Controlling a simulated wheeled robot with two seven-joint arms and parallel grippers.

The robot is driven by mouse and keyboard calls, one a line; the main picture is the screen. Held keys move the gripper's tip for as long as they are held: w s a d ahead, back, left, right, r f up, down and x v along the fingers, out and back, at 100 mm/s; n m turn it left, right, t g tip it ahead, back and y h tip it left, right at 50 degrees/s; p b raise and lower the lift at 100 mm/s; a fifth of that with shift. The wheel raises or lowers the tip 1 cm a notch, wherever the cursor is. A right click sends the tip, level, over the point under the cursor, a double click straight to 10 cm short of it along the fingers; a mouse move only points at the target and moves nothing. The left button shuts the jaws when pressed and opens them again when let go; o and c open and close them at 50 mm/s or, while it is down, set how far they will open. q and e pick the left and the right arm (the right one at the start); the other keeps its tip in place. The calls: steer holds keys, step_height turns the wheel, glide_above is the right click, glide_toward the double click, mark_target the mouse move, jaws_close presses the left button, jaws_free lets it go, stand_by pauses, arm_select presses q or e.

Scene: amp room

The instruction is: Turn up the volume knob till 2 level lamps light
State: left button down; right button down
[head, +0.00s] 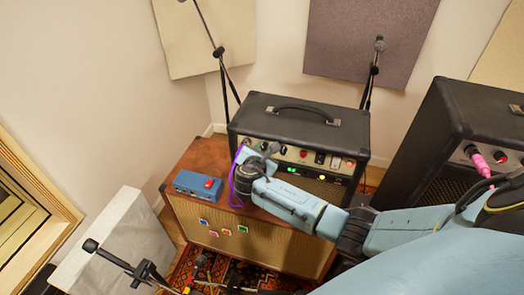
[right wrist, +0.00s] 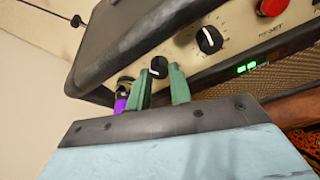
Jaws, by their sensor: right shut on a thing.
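The black amp (head: 300,120) stands on a brown cabinet, its cream control panel facing me. My right gripper (head: 262,158) is at the left part of that panel. In the right wrist view its green fingers (right wrist: 161,78) are shut on a small black knob (right wrist: 158,66) with a pale pointer line, one finger on each side. The knob's lower part is hidden by the fingers. Two green level lamps (right wrist: 246,67) are lit below the panel; green light also shows in the head view (head: 292,170). My left gripper is not in view.
A purple cable (head: 233,188) plugs in left of the held knob. A blue pedal (head: 197,184) lies on the cabinet (head: 270,240). Another amp (head: 450,130) stands right.

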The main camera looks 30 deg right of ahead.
steer(key=shift+m+t+b, duration=0.5)
steer(key=shift+m+b, duration=0.35)
steer(key=shift+m, duration=1.15)
steer(key=c, duration=1.3)
jaws_free()
steer(key=shift+o, duration=0.2)
steer(key=shift+r, duration=0.1)
